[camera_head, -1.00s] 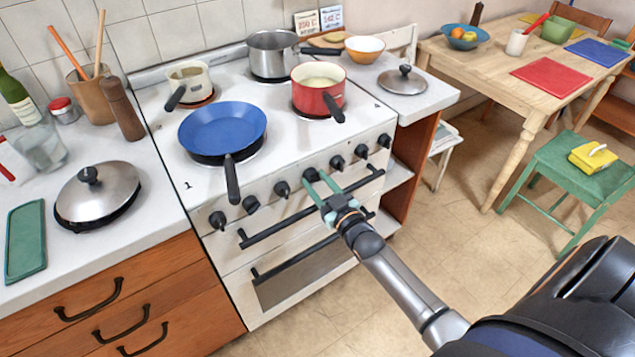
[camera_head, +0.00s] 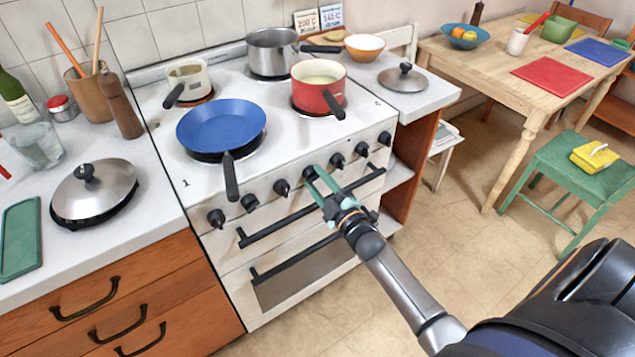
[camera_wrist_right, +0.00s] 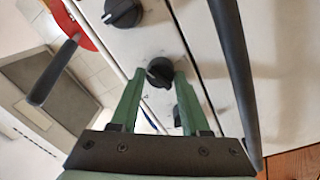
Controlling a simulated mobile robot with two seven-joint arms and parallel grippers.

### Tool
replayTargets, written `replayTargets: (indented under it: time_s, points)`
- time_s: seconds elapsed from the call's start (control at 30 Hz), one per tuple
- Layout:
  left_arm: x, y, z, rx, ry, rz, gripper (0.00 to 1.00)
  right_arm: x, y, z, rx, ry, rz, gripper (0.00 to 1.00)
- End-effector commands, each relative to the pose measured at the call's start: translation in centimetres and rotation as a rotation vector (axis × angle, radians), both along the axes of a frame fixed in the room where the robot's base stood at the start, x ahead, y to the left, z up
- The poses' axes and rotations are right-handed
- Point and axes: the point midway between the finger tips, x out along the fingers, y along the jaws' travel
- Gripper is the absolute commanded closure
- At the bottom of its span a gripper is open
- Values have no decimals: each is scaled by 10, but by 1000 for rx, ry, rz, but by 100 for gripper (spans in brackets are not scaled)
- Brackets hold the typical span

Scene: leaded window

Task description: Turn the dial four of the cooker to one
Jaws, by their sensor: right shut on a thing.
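The cooker (camera_head: 205,250) is white, with a row of several black dials along its front. Dial four (camera_head: 308,173), counted from the left, is partly hidden behind my right gripper (camera_head: 315,173). In the right wrist view the black dial (camera_wrist_right: 159,72) sits between the tips of the green fingers (camera_wrist_right: 160,80), which are shut on it. I cannot read the dial's setting. My left gripper is not in view.
The oven's long black handle (camera_head: 300,215) runs just below the dials. A blue pan (camera_head: 222,125) has its handle reaching over the front edge. A red pot (camera_head: 318,85) stands behind my gripper.

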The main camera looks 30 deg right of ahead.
Motion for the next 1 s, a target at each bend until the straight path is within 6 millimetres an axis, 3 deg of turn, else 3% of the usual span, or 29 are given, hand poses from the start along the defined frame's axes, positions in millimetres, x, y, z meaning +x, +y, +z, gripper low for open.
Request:
replayTargets:
  time_s: [0.3,0.83,0.87,1.0]
  points:
    - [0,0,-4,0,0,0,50,-1,1,-2,-110,-2,1,100]
    - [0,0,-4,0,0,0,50,-1,1,-2,-130,-1,2,100]
    - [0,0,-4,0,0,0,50,-1,1,-2,-129,-1,2,51]
    - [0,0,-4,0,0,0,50,-1,0,-1,-129,-2,1,35]
